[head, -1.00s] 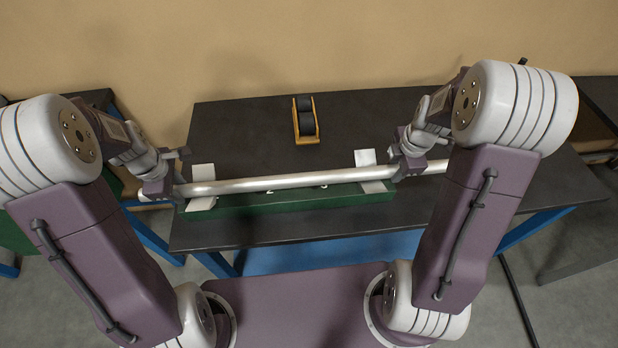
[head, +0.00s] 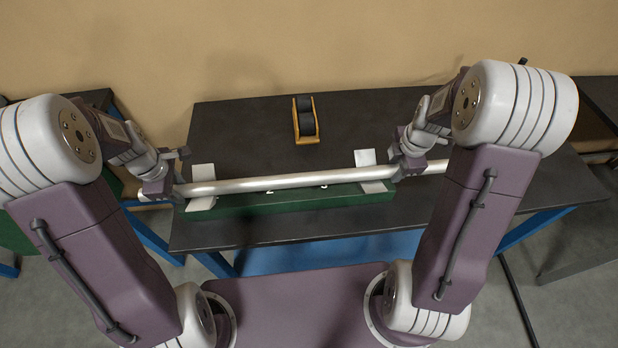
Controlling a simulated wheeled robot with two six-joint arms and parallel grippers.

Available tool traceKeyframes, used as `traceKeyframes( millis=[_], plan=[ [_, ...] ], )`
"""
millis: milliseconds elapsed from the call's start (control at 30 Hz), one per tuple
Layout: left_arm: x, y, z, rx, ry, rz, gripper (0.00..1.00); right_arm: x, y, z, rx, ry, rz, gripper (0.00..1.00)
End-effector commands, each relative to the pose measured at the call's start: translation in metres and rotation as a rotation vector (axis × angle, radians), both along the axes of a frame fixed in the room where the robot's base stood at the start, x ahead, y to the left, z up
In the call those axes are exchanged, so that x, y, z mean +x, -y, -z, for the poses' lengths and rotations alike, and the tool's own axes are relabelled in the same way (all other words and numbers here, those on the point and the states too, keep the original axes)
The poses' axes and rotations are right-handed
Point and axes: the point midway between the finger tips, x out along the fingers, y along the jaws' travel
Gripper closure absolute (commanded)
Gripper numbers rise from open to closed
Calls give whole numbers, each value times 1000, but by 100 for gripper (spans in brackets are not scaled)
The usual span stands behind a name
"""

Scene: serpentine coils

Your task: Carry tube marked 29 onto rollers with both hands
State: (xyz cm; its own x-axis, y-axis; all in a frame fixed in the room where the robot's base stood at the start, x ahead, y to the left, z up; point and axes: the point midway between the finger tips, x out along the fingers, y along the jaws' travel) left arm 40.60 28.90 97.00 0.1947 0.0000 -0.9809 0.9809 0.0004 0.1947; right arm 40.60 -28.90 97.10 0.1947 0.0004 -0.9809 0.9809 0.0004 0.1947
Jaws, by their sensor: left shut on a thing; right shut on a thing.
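A long silver tube (head: 290,181) lies left to right above the front part of the dark table. My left gripper (head: 170,187) is shut on the tube near its left end. My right gripper (head: 408,169) is shut on it toward the right, and the tube runs on past it. Below the tube is a green block (head: 300,200) with white markings, partly hidden by the tube, and I cannot read a full number. I cannot tell whether the tube touches its supports. The rollers (head: 305,119), black in a yellow-brown frame, stand at the back middle of the table.
A white plate (head: 203,172) is at the green block's left end and another (head: 365,157) at its right end. The dark tabletop (head: 245,125) is clear around the rollers. A tan wall (head: 300,45) stands behind the table.

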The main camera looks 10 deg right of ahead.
Motion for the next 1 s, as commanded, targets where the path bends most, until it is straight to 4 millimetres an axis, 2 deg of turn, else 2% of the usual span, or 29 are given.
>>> traceKeyframes(
  millis=[667,867,1000],
  plan=[
    [1,0,-3,1,3,0,100,1,0,-3,-1,3,0,100],
    [1,0,-17,1,3,0,100,1,0,-17,-1,3,0,100],
    [1,0,-37,1,3,0,100,1,1,-37,-1,3,0,100]
  ],
)
